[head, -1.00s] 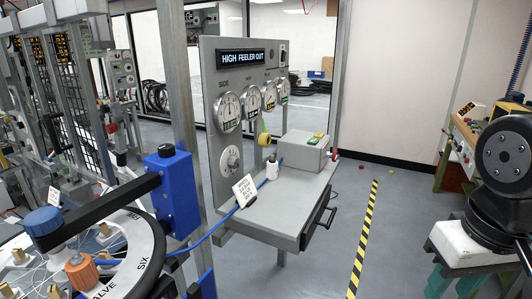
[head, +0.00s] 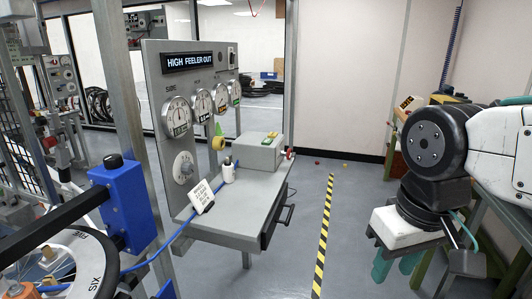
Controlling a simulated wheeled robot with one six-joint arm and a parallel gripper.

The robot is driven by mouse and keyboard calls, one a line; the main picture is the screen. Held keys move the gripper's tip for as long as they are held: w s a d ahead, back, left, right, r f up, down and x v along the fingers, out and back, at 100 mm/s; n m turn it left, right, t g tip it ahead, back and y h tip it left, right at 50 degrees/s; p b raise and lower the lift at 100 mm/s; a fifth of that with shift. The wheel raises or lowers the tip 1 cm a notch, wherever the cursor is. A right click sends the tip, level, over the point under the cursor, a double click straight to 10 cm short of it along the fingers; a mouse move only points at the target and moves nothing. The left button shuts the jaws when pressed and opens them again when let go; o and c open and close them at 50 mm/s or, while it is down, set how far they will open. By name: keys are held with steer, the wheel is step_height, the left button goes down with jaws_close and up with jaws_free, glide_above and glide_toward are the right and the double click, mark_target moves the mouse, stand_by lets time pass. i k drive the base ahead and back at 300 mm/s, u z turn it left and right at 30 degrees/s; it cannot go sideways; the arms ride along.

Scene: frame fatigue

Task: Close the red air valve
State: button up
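A small red part (head: 289,152) shows at the far right end of the grey console shelf; it is too small to tell for sure whether it is the red air valve or how its handle is turned. My gripper (head: 396,266) is at the lower right, a white block with two teal fingers pointing down. The fingers look apart with nothing seen between them; their tips are partly hard to make out. The gripper is to the right of the console and nearer to me, well apart from the red part.
The grey console (head: 225,220) has gauges, a "HIGH FEELER OUT" display (head: 201,60), a white bottle and a grey box. A blue post device (head: 122,205) and a round lettered plate stand at left. A green-framed bench stands right.

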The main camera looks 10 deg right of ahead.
mark_target(288, 154)
steer(key=k, duration=0.55)
steer(key=z, duration=1.05)
steer(key=i, duration=1.25)
steer(key=u, duration=0.65)
steer(key=i, duration=0.55)
steer(key=u, duration=0.55)
